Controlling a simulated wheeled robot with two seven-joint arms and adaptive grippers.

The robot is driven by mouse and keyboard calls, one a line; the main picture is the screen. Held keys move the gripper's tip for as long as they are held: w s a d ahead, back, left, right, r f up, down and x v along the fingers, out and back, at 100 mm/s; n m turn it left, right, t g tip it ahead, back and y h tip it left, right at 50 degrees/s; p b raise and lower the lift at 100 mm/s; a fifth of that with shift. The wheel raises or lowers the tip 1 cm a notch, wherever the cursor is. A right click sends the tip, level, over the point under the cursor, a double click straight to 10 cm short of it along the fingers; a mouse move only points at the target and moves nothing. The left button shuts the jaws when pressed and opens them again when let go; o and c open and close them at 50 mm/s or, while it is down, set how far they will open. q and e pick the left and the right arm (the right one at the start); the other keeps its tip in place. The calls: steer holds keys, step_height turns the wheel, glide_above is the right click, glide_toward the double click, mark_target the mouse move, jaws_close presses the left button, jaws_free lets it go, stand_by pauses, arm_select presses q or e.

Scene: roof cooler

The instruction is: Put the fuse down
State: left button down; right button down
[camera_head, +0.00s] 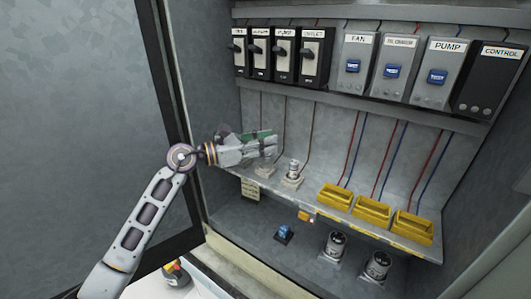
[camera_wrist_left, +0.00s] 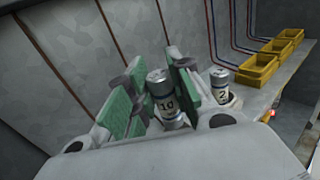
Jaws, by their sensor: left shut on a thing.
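My left gripper (camera_head: 268,143), with green finger pads, reaches into the open cabinet above the left end of the shelf. In the left wrist view its pads (camera_wrist_left: 160,98) are shut on a grey and white fuse marked 10 (camera_wrist_left: 165,104). The fuse looks roughly upright. In the head view it is mostly hidden by the fingers, and I cannot tell whether its lower end touches the holder below. A second fuse, marked 2 (camera_wrist_left: 221,86), stands just right of the gripper; it also shows in the head view (camera_head: 293,167). My right gripper is not in view.
Yellow bins (camera_head: 335,196) line the shelf (camera_head: 316,203) to the right. Labelled switches (camera_head: 357,62) hang above, with red and blue wires running down. A blue part (camera_head: 284,233) and two grey cylinders (camera_head: 335,244) stand on the cabinet floor. A paper tag (camera_head: 251,189) hangs at the shelf edge.

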mark_target(264, 160)
arm_select(q)
steer(key=shift+f, duration=1.7)
steer(key=c, duration=1.3)
jaws_free()
steer(key=shift+a, duration=0.15)
steer(key=shift+b+v, duration=0.7)
steer(key=shift+v, duration=1.85)
steer(key=shift+b+v, duration=0.3)
steer(key=shift+v, duration=0.75)
steer(key=shift+s+f, duration=0.1)
steer(key=shift+s, duration=0.05)
